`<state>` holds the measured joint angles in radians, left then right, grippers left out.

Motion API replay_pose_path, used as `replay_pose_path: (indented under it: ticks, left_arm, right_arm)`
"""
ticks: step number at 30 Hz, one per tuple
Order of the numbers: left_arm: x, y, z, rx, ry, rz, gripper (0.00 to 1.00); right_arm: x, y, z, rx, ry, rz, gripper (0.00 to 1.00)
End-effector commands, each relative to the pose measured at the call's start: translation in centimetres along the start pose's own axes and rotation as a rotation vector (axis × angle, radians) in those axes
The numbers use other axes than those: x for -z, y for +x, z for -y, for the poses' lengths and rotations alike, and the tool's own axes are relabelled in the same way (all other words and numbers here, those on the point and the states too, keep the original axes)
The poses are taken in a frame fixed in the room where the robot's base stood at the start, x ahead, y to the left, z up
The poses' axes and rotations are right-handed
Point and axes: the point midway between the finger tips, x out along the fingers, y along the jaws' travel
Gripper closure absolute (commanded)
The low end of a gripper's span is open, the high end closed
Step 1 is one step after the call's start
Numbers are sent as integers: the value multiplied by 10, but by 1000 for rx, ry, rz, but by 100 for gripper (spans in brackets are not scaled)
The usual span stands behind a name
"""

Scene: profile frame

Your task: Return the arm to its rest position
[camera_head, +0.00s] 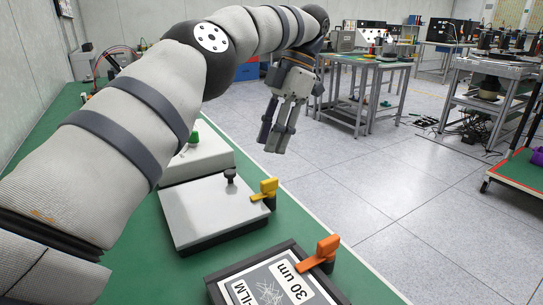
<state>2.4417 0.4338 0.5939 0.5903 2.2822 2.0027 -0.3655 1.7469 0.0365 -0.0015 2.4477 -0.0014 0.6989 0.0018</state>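My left arm comes in from the left and arches over the green bench (359,268). My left gripper (275,136) hangs from it in the air, over the floor beyond the bench's right edge. Its fingers point down, look apart, and hold nothing that I can see. My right gripper is not in view.
On the bench below the arm are a grey box with a yellow lever (265,189), a box with a green knob (194,138), and a framed "30 um" plate (275,285) with an orange lever (322,252).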

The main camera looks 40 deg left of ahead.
Motion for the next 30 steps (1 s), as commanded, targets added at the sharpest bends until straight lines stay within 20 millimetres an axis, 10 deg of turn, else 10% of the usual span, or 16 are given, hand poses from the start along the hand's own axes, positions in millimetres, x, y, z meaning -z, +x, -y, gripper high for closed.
replay_pose_path:
  ticks: [13,30]
  left_arm:
    - [0,-1,0,1,2,-1,68]
    - [-36,87,1,-23,53,2,68]
  right_arm:
    - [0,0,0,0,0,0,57]
    - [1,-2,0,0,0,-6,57]
